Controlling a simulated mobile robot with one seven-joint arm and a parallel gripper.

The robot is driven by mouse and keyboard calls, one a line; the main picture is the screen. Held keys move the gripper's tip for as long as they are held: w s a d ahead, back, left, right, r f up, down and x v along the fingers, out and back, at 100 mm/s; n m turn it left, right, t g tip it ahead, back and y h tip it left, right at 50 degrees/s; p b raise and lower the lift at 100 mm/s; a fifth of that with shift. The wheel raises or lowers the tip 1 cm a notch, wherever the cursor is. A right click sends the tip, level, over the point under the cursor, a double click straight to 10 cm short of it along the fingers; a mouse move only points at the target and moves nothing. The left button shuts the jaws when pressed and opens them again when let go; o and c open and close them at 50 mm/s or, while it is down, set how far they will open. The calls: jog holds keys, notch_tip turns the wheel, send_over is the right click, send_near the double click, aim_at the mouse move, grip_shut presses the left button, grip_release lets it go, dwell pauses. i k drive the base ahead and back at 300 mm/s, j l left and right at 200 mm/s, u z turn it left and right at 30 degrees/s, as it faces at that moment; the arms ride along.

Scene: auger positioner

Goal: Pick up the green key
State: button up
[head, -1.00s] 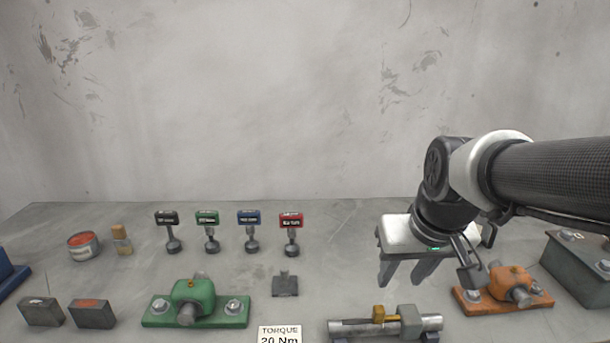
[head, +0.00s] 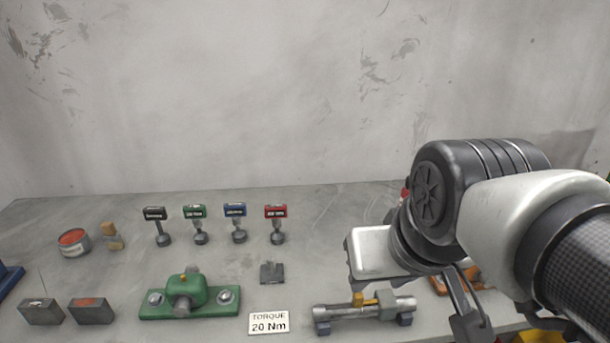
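The green key (head: 195,212) stands upright on the grey bench in a row of similar keys, with a green labelled head on a thin stem and a round metal foot. It is second from the left, between the black key (head: 155,214) and the blue key (head: 235,210). My gripper (head: 369,254) is well to the right of the green key and apart from it, above the bench. Its pale housing shows, but its fingers are not clearly visible, so I cannot tell whether they are open.
The red key (head: 276,212) stands right of the blue one. A green clamp block (head: 210,303), a small dark block (head: 272,273), a torque sign (head: 268,322) and a metal shaft fixture (head: 337,311) lie nearer. A tin (head: 74,244) stands left.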

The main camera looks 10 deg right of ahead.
aim_at(197, 212)
jog(key=k+l, duration=0.15)
jog(key=z, duration=1.1)
jog(key=u, duration=0.25)
jog(key=i+j+z, duration=0.15)
jog(key=u, duration=1.9)
jog(key=j, duration=0.1)
